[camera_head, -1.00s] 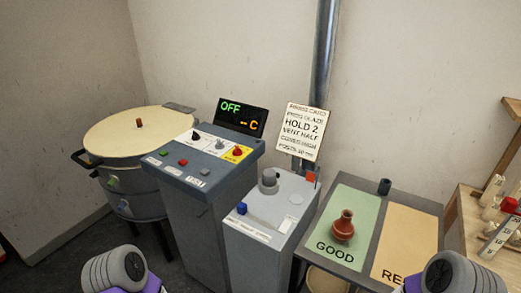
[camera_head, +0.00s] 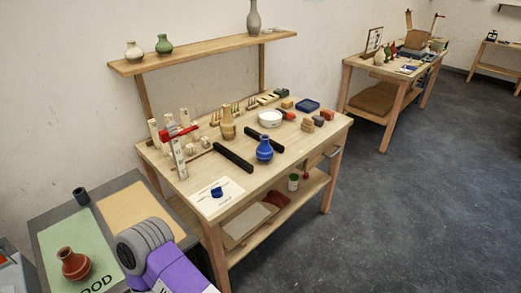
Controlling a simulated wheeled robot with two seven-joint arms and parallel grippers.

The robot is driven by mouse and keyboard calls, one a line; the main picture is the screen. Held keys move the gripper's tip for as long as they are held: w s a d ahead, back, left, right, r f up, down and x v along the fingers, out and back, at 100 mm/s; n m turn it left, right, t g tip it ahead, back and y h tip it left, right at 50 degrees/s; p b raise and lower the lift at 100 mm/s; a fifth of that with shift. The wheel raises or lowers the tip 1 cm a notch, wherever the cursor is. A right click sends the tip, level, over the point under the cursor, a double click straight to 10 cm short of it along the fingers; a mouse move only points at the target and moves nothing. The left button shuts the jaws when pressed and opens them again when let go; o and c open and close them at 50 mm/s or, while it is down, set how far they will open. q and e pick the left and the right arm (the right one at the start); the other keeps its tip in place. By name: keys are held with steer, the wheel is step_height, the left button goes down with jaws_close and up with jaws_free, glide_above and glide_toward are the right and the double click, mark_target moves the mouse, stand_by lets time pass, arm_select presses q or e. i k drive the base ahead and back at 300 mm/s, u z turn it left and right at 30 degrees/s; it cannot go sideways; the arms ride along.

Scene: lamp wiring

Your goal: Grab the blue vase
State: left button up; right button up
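The blue vase (camera_head: 264,149) stands upright on the wooden workbench (camera_head: 270,172), close to its front edge. One of my arms, purple and grey, shows at the lower left, well short of the vase. Neither gripper's fingers show in the head view.
Black bars (camera_head: 233,158), a tan vase (camera_head: 227,121), a white bowl (camera_head: 270,118) and a blue tray (camera_head: 307,105) share the bench. A shelf (camera_head: 205,52) hangs above. A red vase (camera_head: 73,264) is on the green panel. Open floor lies right.

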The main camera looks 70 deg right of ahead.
mark_target(265, 152)
steer(key=z, duration=3.75)
steer(key=i, duration=1.25)
steer(key=u, duration=2.45)
